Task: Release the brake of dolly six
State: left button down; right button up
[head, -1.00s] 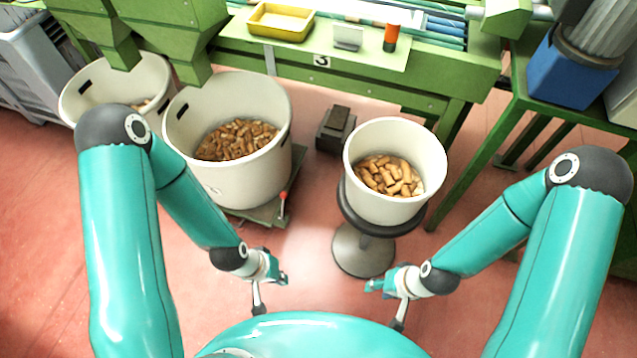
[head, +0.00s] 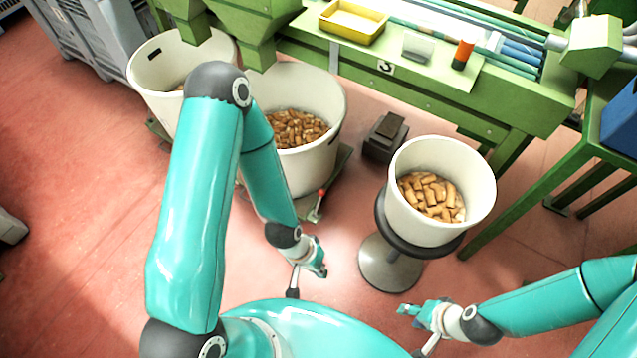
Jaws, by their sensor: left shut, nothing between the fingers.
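A large white bin of corks (head: 310,166) stands on a low green dolly (head: 338,172), partly hidden behind my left arm. A brake lever with a red tip (head: 320,194) stands up at the dolly's front right corner. No number is readable on this dolly. My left gripper (head: 322,272) is shut and empty, below the lever in the picture and apart from it. My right gripper (head: 402,308) is further right, low in front of the stool, touching nothing that I can see; its fingers are too small to judge.
A white tub of corks (head: 405,220) sits on a round stool (head: 390,265) to the right. Another white bin (head: 150,85) stands at the left. A dark pedal box (head: 384,142) lies between bin and stool. The green machine (head: 450,105) blocks the back. Red floor is open at left.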

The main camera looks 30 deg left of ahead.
aim_at(321, 192)
jog(key=u, duration=0.9)
jog(key=i, duration=0.15)
jog(key=z, duration=3.2)
jog(key=i, duration=0.2)
jog(key=u, duration=3.3)
jog(key=k, duration=0.15)
jog(key=z, duration=1.1)
jog(key=i, duration=0.4)
jog(key=u, duration=0.1)
